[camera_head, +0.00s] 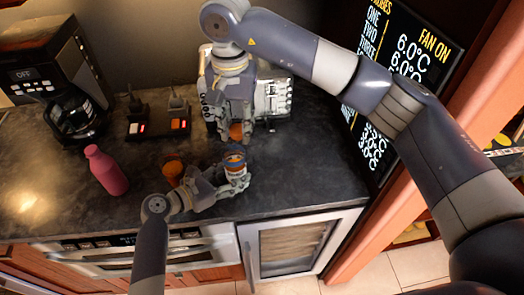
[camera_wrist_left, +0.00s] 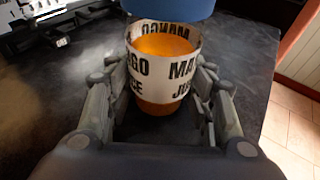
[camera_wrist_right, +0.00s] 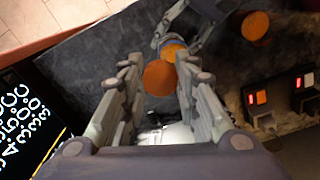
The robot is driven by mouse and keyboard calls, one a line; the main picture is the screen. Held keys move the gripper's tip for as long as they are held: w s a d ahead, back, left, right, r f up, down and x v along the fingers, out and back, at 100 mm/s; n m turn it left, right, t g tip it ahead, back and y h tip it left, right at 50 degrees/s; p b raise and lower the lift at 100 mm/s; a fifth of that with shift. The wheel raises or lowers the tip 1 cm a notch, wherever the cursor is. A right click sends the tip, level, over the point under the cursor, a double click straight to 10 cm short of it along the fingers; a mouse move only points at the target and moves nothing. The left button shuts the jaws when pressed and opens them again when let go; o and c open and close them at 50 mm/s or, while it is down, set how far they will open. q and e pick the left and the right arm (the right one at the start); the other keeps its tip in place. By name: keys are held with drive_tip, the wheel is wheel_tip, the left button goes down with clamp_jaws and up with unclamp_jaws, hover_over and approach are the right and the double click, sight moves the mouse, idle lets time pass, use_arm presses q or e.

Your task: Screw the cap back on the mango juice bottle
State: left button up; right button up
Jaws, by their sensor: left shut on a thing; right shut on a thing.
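The mango juice bottle (camera_head: 235,164) is orange, with a white lettered label and a blue upper part. My left gripper (camera_head: 232,174) is shut around it, near the counter's front. In the left wrist view the label of the bottle (camera_wrist_left: 160,75) sits between the fingers, and its top is cut off. My right gripper (camera_head: 237,135) points down behind the bottle and is shut on a round orange cap (camera_head: 237,130). The cap also shows between the right fingers in the right wrist view (camera_wrist_right: 159,78). In the head view, the cap appears apart from the bottle.
An orange-filled cup (camera_head: 173,167) stands left of the bottle. A pink bottle (camera_head: 106,170), a coffee maker (camera_head: 72,105) and a small black unit with lit switches (camera_head: 158,118) are further left. The counter's right end is clear.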

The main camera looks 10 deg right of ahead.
drive_tip(key=shift+w+a+r+m, duration=0.2)
drive_tip(key=shift+w+a+r, duration=0.3)
drive_tip(key=shift+w, duration=0.15)
drive_tip(key=shift+w+a+r+m, duration=0.2)
drive_tip(key=shift+w+a+r, duration=0.25)
drive_tip(key=shift+w, duration=0.15)
drive_tip(key=shift+f, duration=0.15)
drive_tip(key=shift+f, duration=1.8)
drive_tip(key=shift+f, duration=0.75)
idle(0.4)
drive_tip(key=o, duration=1.4)
drive_tip(key=shift+c, duration=0.2)
drive_tip(key=shift+r, duration=0.1)
drive_tip(key=shift+r, duration=3)
